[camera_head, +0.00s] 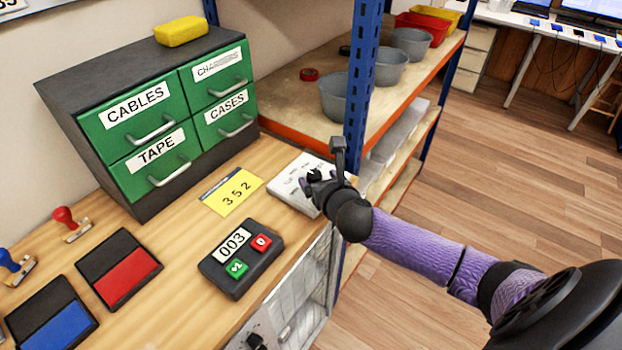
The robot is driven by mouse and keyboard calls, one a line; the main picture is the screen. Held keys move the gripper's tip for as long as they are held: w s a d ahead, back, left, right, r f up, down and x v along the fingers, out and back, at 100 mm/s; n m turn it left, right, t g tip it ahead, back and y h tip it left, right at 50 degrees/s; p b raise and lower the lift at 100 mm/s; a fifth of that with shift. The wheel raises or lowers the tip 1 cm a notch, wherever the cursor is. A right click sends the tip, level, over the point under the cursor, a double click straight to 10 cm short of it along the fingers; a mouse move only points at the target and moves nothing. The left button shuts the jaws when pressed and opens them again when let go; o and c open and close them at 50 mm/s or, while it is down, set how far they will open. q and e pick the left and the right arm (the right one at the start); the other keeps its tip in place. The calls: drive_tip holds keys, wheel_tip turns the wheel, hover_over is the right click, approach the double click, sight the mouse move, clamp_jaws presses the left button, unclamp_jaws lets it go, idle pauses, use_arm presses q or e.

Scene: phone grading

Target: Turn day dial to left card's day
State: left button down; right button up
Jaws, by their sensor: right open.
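My right gripper (325,170) is open, at the right edge of the wooden worktop. It is above or beside a white block (292,184) with faint markings and covers part of it. I cannot tell whether they touch, or whether this block is the day dial. A black knob (256,341) on a pale panel shows at the bottom edge, partly cut off. A yellow card (232,192) reading 352 lies left of the white block. No card with a readable day is in view. My left gripper is not in view.
A black counter (222,275) reading 003 has green and red buttons. Red (126,278) and blue (64,328) pads and two stamps lie left. A green drawer cabinet (140,185) stands behind. A blue shelf post (360,85) rises close behind the right gripper.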

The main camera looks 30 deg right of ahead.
sight(314, 178)
drive_tip(key=shift+b+x, duration=0.3)
drive_tip(key=shift+x, duration=1)
clamp_jaws()
